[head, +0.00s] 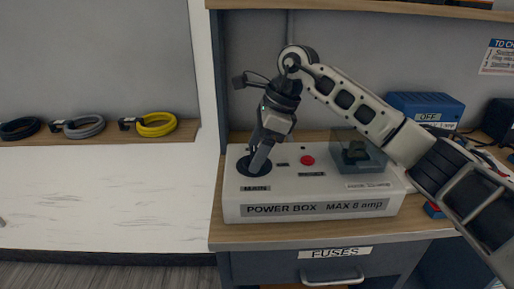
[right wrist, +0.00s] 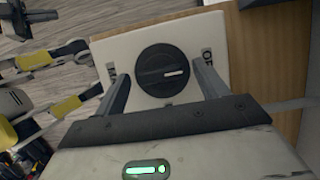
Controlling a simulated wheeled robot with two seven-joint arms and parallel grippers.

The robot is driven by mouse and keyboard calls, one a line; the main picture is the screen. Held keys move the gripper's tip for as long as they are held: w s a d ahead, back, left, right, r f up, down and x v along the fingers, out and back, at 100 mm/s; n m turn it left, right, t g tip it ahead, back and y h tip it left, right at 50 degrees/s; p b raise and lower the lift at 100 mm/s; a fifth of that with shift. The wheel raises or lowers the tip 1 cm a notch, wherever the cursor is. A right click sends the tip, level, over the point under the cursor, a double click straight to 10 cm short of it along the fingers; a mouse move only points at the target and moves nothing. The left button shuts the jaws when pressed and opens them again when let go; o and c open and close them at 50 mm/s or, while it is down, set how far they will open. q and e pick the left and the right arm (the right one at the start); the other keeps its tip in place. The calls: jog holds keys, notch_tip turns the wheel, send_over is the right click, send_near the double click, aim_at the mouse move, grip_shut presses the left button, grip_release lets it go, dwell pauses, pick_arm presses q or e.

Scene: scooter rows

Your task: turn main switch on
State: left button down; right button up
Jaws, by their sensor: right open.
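The main switch is a round black knob (right wrist: 163,72) with a white mark that points right in the right wrist view. In the head view the knob (head: 246,168) sits at the left of the white power box (head: 232,207), above the MAIN label. My right gripper (head: 257,165) is over the knob, pointing down. In the right wrist view its fingers stand open on either side of the knob, with gaps visible. Small labels flank the knob, too small to read surely. My left gripper is not in view.
A red button (head: 307,160) and a clear cover (head: 368,155) are on the box, right of my gripper. A blue OFF unit (head: 425,105) stands behind. A FUSES drawer (head: 336,264) is below. Coiled cables, one yellow (head: 157,124), lie on the left ledge.

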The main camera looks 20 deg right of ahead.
jog(key=c, duration=1)
